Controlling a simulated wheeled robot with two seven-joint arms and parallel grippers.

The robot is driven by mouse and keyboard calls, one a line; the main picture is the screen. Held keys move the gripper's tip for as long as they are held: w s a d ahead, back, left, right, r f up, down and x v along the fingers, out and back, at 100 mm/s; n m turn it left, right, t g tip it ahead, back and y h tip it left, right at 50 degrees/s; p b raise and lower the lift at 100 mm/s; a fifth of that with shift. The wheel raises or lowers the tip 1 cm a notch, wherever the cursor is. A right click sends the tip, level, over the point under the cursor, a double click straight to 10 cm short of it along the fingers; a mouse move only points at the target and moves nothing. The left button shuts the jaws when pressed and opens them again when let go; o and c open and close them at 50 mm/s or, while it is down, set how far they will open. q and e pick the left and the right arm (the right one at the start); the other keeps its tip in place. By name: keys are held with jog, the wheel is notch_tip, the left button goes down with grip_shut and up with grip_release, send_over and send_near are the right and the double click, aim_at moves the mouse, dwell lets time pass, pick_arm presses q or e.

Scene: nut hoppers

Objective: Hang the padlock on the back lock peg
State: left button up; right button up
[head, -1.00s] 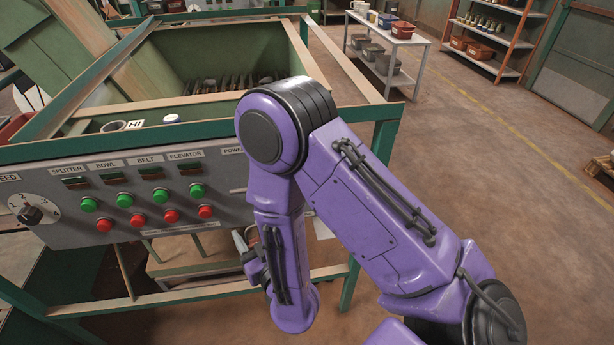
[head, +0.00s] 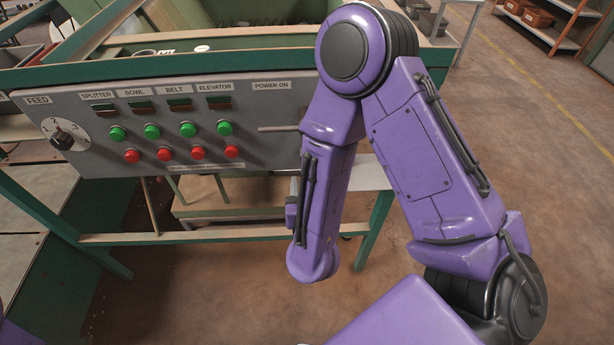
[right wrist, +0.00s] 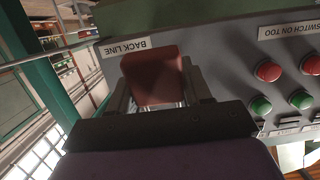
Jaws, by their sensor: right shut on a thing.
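A dull red padlock (right wrist: 153,78) is between the fingers of my right gripper (right wrist: 157,84) in the right wrist view. The gripper is shut on it and holds it in front of the grey panel, beside the upside-down "BACK LINE" label (right wrist: 126,47). In the head view my right forearm hides the right gripper and the padlock. I cannot make out the back lock peg in either view. A thin light bar (head: 283,128) sticks out along the panel under "POWER ON". My left gripper is out of view.
The grey control panel (head: 250,158) carries a feed dial (head: 64,137) and rows of green and red buttons. A green frame leg (head: 376,232) stands below its right end. Bare floor (head: 540,170) lies to the right. A shelf (head: 550,35) is far back right.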

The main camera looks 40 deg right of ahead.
jog(key=shift+x, duration=2.75)
jog(key=o, duration=1.2)
jog(key=shift+c, duration=0.2)
jog(key=shift+s+a, duration=0.1)
